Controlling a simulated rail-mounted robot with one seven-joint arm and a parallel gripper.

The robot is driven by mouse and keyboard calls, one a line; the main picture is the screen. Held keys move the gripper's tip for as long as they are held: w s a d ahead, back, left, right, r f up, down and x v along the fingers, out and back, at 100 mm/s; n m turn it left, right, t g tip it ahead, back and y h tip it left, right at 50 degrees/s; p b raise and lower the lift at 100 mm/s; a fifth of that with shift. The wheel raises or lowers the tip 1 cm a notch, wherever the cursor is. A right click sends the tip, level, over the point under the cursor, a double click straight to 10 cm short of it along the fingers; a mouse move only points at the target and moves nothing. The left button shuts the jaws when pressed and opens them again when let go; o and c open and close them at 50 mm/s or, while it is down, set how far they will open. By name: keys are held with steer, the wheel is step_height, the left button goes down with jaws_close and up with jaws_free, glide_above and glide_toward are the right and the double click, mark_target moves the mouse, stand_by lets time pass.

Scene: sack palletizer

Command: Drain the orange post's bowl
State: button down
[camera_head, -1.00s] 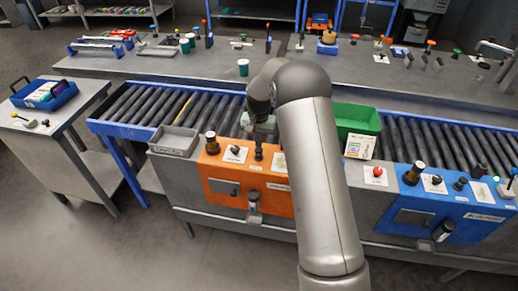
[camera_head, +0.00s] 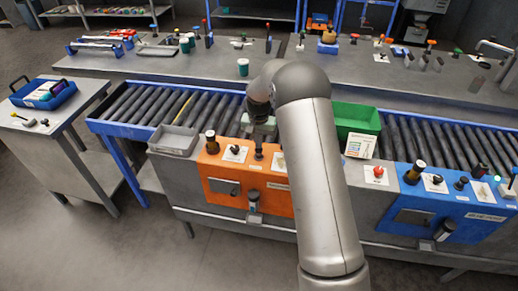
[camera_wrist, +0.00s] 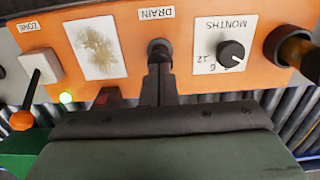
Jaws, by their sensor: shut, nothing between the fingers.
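The orange post's panel (camera_head: 222,166) is on the conveyor's front side, left of my arm. A small dark cylinder, seemingly its bowl (camera_head: 253,205), hangs on the panel's front face. In the wrist view the orange panel (camera_wrist: 135,30) appears upside down. A round black button (camera_wrist: 159,47) sits beside the DRAIN label (camera_wrist: 156,12). My gripper (camera_wrist: 160,72) is shut and empty, its fingertips right at this button; I cannot tell whether they touch. In the head view my arm partly hides the gripper.
A months dial (camera_wrist: 231,52) and an amber cylinder (camera_wrist: 298,50) flank the button on one side. A zone lever with an orange knob (camera_wrist: 22,121) and a lit green lamp (camera_wrist: 66,97) are on the other. A grey tray (camera_head: 173,140) and green bin (camera_head: 357,119) are near.

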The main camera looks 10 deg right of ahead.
steer(key=shift+f+b, duration=0.5)
steer(key=shift+f, duration=0.3)
steer(key=shift+r, duration=0.15)
stand_by(1.5)
steer(key=shift+r+p, duration=1.75)
steer(key=shift+r, duration=1.7)
steer(key=s+r+n, duration=0.1)
steer(key=s+r, duration=0.8)
steer(key=s+r+n, duration=0.2)
steer(key=s, duration=1.3)
steer(key=s+r+n, duration=0.1)
steer(key=s+r, duration=0.1)
steer(key=s, duration=1.3)
steer(key=shift+n+t, duration=0.4)
